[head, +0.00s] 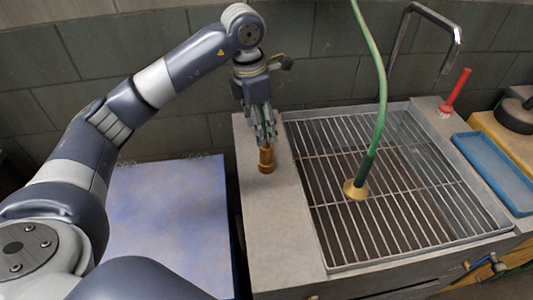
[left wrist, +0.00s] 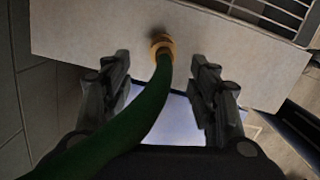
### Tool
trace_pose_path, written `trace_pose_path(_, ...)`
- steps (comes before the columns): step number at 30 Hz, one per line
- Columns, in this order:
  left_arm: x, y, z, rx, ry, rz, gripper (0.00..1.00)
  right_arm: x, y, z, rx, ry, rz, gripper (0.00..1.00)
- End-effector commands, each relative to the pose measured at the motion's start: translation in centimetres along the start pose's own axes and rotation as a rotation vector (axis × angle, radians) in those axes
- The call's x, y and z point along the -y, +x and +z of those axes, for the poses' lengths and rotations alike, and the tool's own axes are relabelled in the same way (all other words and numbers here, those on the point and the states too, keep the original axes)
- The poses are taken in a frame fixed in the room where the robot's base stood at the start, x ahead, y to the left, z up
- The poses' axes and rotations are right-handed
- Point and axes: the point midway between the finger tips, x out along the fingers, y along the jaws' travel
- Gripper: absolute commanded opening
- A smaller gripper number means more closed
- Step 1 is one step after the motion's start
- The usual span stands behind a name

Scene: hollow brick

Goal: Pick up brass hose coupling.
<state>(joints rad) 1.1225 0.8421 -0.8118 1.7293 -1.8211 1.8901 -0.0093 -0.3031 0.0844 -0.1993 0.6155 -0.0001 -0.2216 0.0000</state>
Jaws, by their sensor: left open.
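A brass hose coupling (head: 267,159) stands upright on the pale ledge (head: 275,225) left of the sink. My left gripper (head: 265,138) points down just above it, and its fingertips partly cover the coupling's top. In the left wrist view the two fingers (left wrist: 162,82) are apart. A brass fitting (left wrist: 162,44) at the end of a dark green hose (left wrist: 135,115) shows between and beyond them. I cannot tell whether this fitting is the same piece. My right gripper is out of view.
A green hose (head: 379,95) with a flared brass end (head: 355,189) hangs over the sink's wire rack (head: 400,220). A metal faucet (head: 455,48), a red-handled brush (head: 456,92) and a blue tray (head: 495,172) are right. A pale blue surface (head: 170,225) lies left of the ledge.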

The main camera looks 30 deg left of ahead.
Motion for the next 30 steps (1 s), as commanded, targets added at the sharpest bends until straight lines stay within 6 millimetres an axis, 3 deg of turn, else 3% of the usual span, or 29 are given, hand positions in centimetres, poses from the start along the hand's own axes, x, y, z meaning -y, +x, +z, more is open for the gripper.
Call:
trace_pose_path(6,0.1,3.3,0.0,-0.002,0.001,-0.004,0.54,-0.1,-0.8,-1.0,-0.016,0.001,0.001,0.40)
trace_pose_path(13,0.2,5.0,0.3,-0.003,0.002,-0.003,0.54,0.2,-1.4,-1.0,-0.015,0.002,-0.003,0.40)
trace_pose_path(21,0.4,8.8,0.8,-0.003,0.000,-0.003,0.54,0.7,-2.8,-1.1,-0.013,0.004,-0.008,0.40)
trace_pose_path(30,0.3,9.6,0.8,0.000,0.002,-0.001,0.54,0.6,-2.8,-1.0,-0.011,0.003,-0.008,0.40)
